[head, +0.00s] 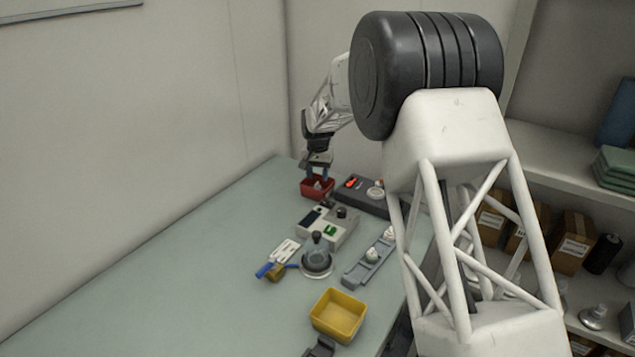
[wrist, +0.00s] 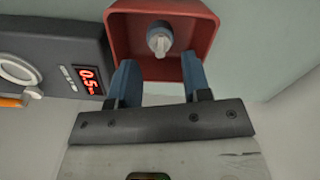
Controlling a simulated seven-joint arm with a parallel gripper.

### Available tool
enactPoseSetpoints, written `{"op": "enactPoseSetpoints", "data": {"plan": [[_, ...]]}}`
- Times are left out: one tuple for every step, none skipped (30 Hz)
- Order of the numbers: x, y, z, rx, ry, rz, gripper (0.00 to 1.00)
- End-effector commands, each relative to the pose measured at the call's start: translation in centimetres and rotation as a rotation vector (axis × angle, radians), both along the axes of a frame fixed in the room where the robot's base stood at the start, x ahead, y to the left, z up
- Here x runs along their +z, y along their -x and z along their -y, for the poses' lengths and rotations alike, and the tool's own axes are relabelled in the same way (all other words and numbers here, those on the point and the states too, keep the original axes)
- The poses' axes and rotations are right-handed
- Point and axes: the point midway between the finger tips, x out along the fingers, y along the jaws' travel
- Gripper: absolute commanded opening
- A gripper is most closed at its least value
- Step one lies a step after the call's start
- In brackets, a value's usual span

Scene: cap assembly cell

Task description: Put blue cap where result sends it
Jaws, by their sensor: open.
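In the wrist view, a cap with a blue-grey body and a pale tip (wrist: 159,39) lies inside the red bin (wrist: 116,35), near its middle. My gripper (wrist: 160,76) is open, with its two blue fingers apart at the bin's near wall and nothing between them. In the head view my gripper (head: 318,175) is over the red bin (head: 316,194) at the far end of the table, and the cap shows only as a small pale shape in it. A dark device (wrist: 50,45) beside the bin has a lit red display (wrist: 90,79) starting "0.5".
A grey box with a green part (head: 328,230), a dark domed piece on a round base (head: 317,262) and a grey rail with pale-topped pieces (head: 358,275) stand nearer. The yellow bin (head: 337,317) looks empty. The table's left side (head: 170,270) is clear.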

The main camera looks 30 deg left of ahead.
Motion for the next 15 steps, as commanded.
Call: {"op": "enactPoseSetpoints", "data": {"plan": [[1.1,0.0,0.0,0.000,-0.002,0.002,0.44],[1.6,0.0,0.0,0.000,-0.002,0.002,0.44],[2.3,0.0,0.0,0.000,-0.002,0.003,0.44],[2.7,0.0,0.0,0.000,-0.002,0.003,0.44],[3.2,0.0,0.0,0.000,-0.002,0.002,0.44],[3.8,0.0,0.0,0.000,-0.002,0.002,0.44],[4.2,0.0,0.0,0.000,-0.002,0.002,0.44],[4.7,0.0,0.0,0.000,-0.002,0.002,0.44],[5.2,0.0,0.0,0.000,-0.002,0.002,0.44],[5.6,0.0,0.0,0.000,-0.002,0.002,0.44],[6.0,0.0,0.0,0.000,0.000,0.001,0.44],[6.4,0.0,0.0,0.000,-0.001,0.001,0.44],[6.6,0.0,0.0,0.000,-0.001,0.001,0.44],[6.9,0.0,0.0,0.000,-0.002,0.002,0.44],[7.1,0.0,0.0,0.000,-0.002,0.002,0.44]]}}
